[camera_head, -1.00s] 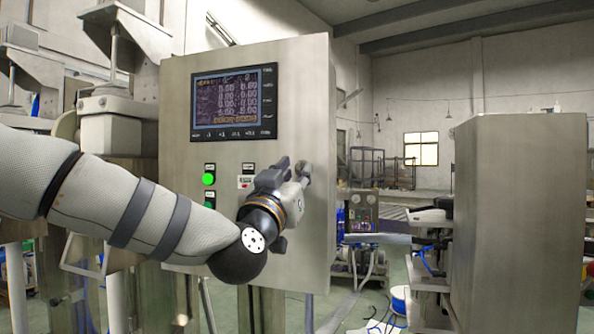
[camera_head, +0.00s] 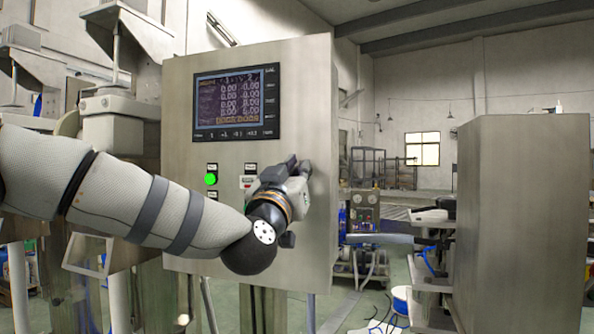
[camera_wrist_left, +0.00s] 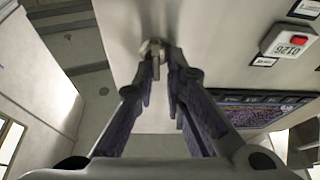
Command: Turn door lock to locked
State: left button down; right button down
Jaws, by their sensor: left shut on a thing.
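The door lock (camera_wrist_left: 154,47) is a small metal knob with a short stem on the grey cabinet door, at the top middle of the left wrist view. My left gripper (camera_wrist_left: 160,72) is shut on it, with one dark finger on each side of the stem. In the head view my left gripper (camera_head: 298,172) is at the right part of the cabinet door (camera_head: 310,110), and its fingers mostly hide the lock. The exact angle of the lock is hard to tell. My right gripper is out of view.
The cabinet door carries a screen (camera_head: 237,101) and a lit green button (camera_head: 211,179) left of my gripper. A small counter with a red button (camera_wrist_left: 291,41) is near the lock. Another metal cabinet (camera_head: 520,210) stands at the right, with a gap between.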

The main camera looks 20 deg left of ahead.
pick_arm(q)
jog(key=n+g+y, duration=0.1)
jog(key=n+y, duration=0.1)
jog(key=n, duration=0.4)
jog(key=n+g+y, duration=0.2)
jog(key=n, duration=0.4)
jog(key=n+g+y, duration=0.1)
jog(key=n+y, duration=0.1)
jog(key=n, duration=0.4)
jog(key=shift+s+d+r+n+g+y, duration=0.2)
jog(key=shift+r+n+g+y, duration=0.1)
jog(key=shift+n, duration=0.1)
jog(key=shift+r+n+g, duration=0.1)
jog(key=shift+n+g, duration=0.3)
jog(key=shift+n, duration=0.6)
jog(key=shift+a+r+n, duration=0.1)
jog(key=shift+r+n, duration=0.05)
jog(key=shift+n, duration=0.25)
jog(key=c, duration=1.8)
grip_release()
jog(key=shift+w+f, duration=0.1)
jog(key=shift+f, duration=0.1)
jog(key=shift+f, duration=0.25)
